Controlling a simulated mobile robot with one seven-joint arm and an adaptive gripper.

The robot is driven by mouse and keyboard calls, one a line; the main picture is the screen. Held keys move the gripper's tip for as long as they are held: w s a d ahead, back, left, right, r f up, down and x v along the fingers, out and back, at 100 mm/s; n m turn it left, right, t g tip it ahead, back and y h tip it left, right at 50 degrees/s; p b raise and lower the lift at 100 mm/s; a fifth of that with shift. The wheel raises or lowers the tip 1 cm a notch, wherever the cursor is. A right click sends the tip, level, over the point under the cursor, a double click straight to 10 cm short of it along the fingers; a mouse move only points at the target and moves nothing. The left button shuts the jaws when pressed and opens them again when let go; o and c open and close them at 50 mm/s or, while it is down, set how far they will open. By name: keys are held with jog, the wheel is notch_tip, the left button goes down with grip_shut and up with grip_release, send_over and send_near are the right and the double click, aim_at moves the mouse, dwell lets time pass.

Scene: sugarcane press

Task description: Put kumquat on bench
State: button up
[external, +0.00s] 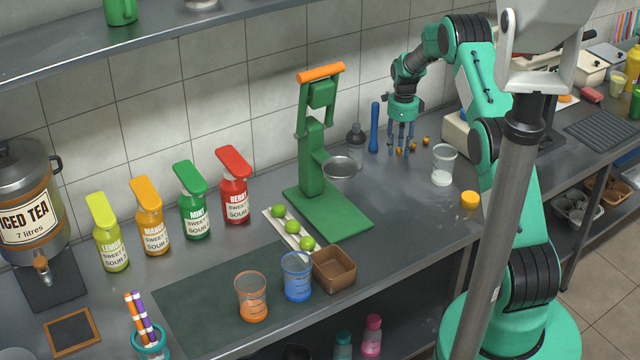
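One kumquat shows between or just behind the fingers, and another is close to the right finger. The fingers partly hide these fruits. I cannot tell whether the fingertips touch a kumquat or the bench.
A blue bottle (375,128) and a grey shaker (355,145) stand left of my gripper. The green press (313,160) stands further left. Bench space in front of my gripper is clear.

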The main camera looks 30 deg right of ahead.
jog(key=shift+r, duration=0.1)
notch_tip(320, 180, up, 12)
jog(key=p, duration=0.2)
dwell(0.5)
jog(key=shift+r+p, duration=0.15)
jog(key=shift+p, duration=0.15)
dwell(0.5)
